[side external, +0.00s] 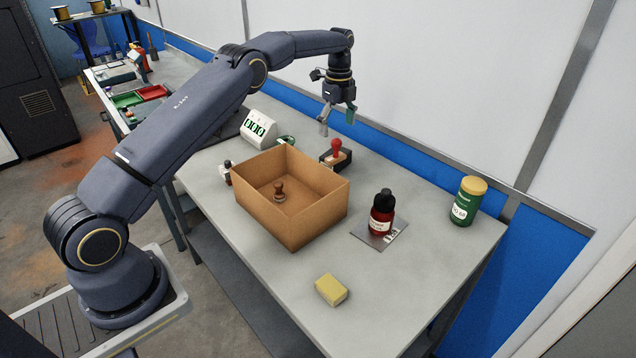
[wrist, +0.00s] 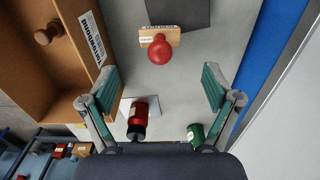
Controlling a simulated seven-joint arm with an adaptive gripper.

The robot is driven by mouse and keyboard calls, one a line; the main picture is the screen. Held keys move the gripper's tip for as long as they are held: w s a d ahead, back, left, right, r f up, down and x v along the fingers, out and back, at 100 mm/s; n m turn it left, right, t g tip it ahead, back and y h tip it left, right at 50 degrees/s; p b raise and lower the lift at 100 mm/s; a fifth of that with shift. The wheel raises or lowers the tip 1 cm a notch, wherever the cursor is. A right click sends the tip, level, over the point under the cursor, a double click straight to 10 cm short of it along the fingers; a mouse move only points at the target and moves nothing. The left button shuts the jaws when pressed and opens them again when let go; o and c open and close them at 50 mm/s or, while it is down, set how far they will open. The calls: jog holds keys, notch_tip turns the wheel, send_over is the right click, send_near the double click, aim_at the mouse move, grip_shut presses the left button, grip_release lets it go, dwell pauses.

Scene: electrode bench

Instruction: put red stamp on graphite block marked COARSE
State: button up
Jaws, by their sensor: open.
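The red stamp (side external: 337,148) stands upright on the bench right of the cardboard box. In the wrist view its round red handle (wrist: 160,51) and tan base with a small white label show near the top middle. My gripper (side external: 337,121) is open and empty above the stamp. In the wrist view the fingers of my gripper (wrist: 160,86) are spread wide, with the stamp ahead of the gap between them. A dark grey slab (wrist: 182,12) lies just beyond the stamp, cut off by the frame edge; I cannot read any COARSE marking.
The open cardboard box (side external: 310,220) holds a brown-handled stamp (side external: 280,191). A red bottle (side external: 382,217) stands on a thin grey plate (side external: 364,236). A green can (side external: 467,204) and yellow sponge (side external: 331,290) stand apart. The bench front right is clear.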

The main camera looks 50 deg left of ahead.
aim_at(337, 141)
jog(key=shift+n, duration=0.3)
jog(key=r, duration=0.5)
jog(key=shift+s+d+r, duration=0.2)
jog(key=shift+d, duration=0.1)
jog(key=s+d+r+n+t, duration=0.1)
jog(key=s+d+r+n, duration=0.3)
jog(key=s+r, duration=0.35)
jog(key=s+d+r+n+t, duration=0.2)
jog(key=s+d+r+n, duration=0.15)
jog(key=s+r, duration=0.4)
jog(key=s+d+f+n+t, duration=0.1)
jog(key=s+f+n, duration=0.1)
jog(key=s, duration=0.5)
jog(key=s+d+f+n, duration=0.2)
jog(key=s+n, duration=0.2)
jog(key=s, duration=0.4)
jog(key=s+d+f+n+t, duration=0.1)
jog(key=s+n, duration=0.3)
jog(key=s, duration=0.4)
jog(key=shift+d+f+t, duration=0.3)
jog(key=shift+d+f, duration=0.15)
jog(key=shift+f, duration=0.05)
jog(key=shift+w, duration=0.1)
jog(key=c, duration=0.5)
jog(key=shift+o, duration=0.2)
